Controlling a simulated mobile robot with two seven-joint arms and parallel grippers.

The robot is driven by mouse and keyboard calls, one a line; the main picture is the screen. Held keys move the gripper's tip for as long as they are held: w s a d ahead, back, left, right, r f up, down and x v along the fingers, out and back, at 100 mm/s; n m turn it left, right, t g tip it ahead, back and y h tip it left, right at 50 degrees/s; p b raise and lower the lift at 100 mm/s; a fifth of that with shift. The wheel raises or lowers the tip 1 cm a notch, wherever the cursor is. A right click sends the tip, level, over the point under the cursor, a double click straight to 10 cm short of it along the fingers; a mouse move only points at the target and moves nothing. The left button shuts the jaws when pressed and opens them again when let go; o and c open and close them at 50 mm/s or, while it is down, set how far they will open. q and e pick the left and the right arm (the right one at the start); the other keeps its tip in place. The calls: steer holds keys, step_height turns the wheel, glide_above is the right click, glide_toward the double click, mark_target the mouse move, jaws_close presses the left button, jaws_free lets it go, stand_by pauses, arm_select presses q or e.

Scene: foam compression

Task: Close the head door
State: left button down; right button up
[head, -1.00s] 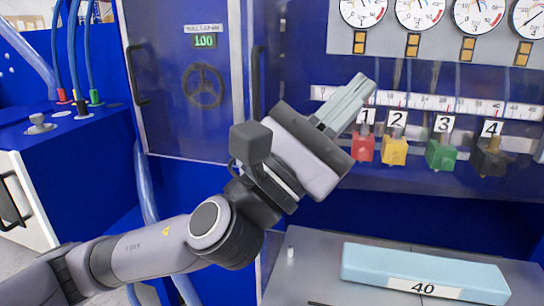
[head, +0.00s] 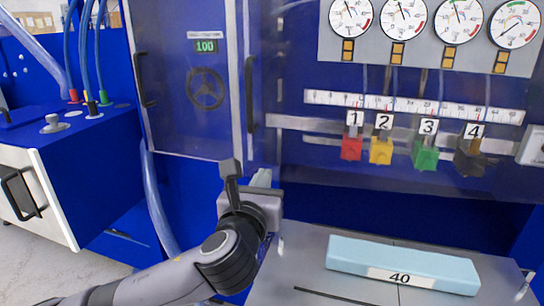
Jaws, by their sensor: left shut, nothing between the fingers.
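A blue-framed door panel (head: 170,115) stands at the left, with a black handle (head: 141,80) on its left side. A second black handle (head: 249,95) stands upright to its right, by the edge of the wide see-through blue panel (head: 400,185) before the gauges and numbered blocks. I cannot tell which of these is the head door, nor how far either stands open. My left gripper (head: 261,178) is shut and empty, pointing up and away from me below the second handle, apart from it in the picture. My right gripper is not in view.
A pale blue foam block (head: 400,258) marked 40 lies on the grey table (head: 300,262). Red, yellow, green and black numbered blocks (head: 380,150) sit below the scale. A blue and white cabinet (head: 85,170) with a handle stands at the left.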

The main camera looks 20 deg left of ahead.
mark_target(275, 151)
arm_select(q)
steer(key=w, duration=0.6)
steer(key=w+p, duration=0.1)
steer(key=w, duration=0.2)
steer(key=shift+w+a, duration=0.2)
steer(key=shift+a, duration=0.1)
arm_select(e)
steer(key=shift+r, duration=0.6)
